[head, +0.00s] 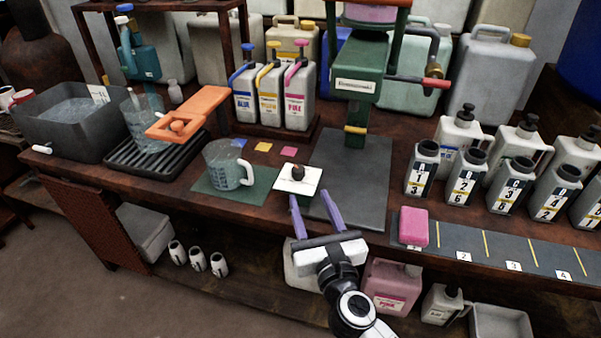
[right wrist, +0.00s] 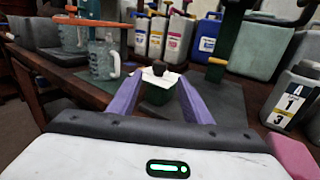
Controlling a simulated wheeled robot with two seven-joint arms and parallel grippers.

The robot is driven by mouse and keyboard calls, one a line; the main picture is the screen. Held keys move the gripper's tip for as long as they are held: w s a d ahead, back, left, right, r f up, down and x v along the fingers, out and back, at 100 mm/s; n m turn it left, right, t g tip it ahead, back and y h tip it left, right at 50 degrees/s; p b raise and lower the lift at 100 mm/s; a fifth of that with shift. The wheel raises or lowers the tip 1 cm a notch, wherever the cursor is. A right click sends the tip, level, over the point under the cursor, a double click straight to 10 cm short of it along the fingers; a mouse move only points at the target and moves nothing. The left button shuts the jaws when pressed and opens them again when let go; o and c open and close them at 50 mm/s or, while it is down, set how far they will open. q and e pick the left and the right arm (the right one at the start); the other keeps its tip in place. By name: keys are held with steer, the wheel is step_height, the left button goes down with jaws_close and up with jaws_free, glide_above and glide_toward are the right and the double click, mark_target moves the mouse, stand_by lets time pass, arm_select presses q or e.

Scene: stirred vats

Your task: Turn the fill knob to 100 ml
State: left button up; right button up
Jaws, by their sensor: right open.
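The fill knob (head: 298,172) is a small dark knob on a white square dial plate (head: 311,184) near the table's front edge. It also shows in the right wrist view (right wrist: 159,68), above a dark green block. The dial's markings are too small to read. My right gripper (head: 310,197) is open and empty, its two purple fingers pointing at the knob from the front. In the right wrist view the knob appears between the fingertips (right wrist: 161,80) and a little beyond them, apart from both. My left gripper is not in view.
A clear measuring jug (head: 222,165) stands on a green mat left of the knob. Right of it are a dark mat (head: 362,150) under a green machine (head: 357,75) and a pink block (head: 413,227). Blue, yellow and pink canisters (head: 270,97) stand behind.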

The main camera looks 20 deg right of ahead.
mark_target(302, 174)
steer(key=w, duration=0.9)
steer(key=shift+w+d, duration=0.35)
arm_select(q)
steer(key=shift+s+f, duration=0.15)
arm_select(e)
steer(key=c, duration=1.1)
steer(key=shift+o, duration=0.2)
steer(key=shift+d+r+n+y+p, duration=0.15)
steer(key=shift+d+n+y+p, duration=0.1)
steer(key=shift+n+y+p, duration=0.55)
steer(key=shift+d+n+y, duration=0.1)
steer(key=shift+n+y, duration=0.4)
steer(key=shift+y, duration=0.6)
steer(key=shift+n+y, duration=0.3)
steer(key=shift+y, duration=0.1)
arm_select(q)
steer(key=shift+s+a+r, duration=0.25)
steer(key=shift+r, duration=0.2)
